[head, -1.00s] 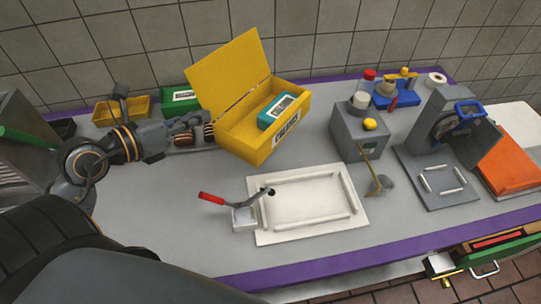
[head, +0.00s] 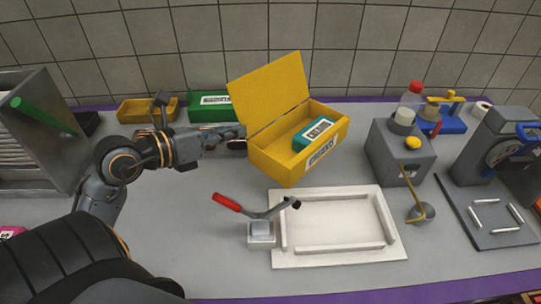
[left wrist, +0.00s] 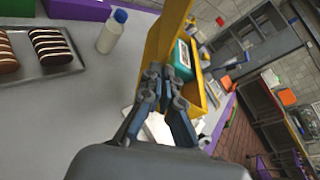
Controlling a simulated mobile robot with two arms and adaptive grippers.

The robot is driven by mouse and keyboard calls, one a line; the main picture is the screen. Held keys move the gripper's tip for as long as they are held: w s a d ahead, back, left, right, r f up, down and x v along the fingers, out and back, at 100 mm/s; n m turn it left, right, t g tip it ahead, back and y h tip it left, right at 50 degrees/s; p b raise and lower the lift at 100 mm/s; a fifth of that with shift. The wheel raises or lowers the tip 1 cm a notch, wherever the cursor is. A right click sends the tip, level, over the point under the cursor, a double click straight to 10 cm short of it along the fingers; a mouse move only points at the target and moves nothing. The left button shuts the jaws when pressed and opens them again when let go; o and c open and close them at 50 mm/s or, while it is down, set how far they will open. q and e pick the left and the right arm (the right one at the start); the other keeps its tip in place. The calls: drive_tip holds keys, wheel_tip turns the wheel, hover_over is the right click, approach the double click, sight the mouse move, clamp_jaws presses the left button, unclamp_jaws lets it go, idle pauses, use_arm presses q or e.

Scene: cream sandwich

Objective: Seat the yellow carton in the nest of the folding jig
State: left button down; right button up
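The yellow carton (head: 279,162) stands on the counter in the head view with its lid raised and a teal labelled box (head: 313,131) inside. It also shows in the left wrist view (left wrist: 154,48). The white jig plate (head: 398,247) lies in front of the carton, with raised bars framing an empty nest. A red-handled lever clamp (head: 228,202) is at its left edge. My left gripper (head: 240,138) is at the carton's left side. In the left wrist view its fingers (left wrist: 164,73) converge close to the carton's wall; whether they touch it is unclear. My right gripper is not in view.
A grey machine (head: 390,150) with a yellow knob stands right of the carton. Another grey machine (head: 490,150) is farther right. A green box (head: 210,106) and yellow bin (head: 140,112) stand behind my left arm. A tray of pastries (left wrist: 62,70) and a bottle (left wrist: 110,35) are near.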

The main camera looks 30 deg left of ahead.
sight(265, 133)
use_arm(q)
drive_tip(key=shift+w+a+f, duration=0.2)
drive_tip(key=shift+w+f, duration=2.85)
drive_tip(key=shift+w, duration=0.05)
drive_tip(key=shift+w+a+f, duration=0.15)
drive_tip(key=shift+w+f, duration=2.9)
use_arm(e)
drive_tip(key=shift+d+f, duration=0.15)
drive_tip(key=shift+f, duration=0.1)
use_arm(q)
drive_tip(key=c, duration=2.1)
unclamp_jaws()
drive_tip(key=shift+f, duration=0.2)
drive_tip(key=o, duration=0.6)
drive_tip(key=shift+s+r, duration=0.1)
drive_tip(key=shift+r, duration=0.1)
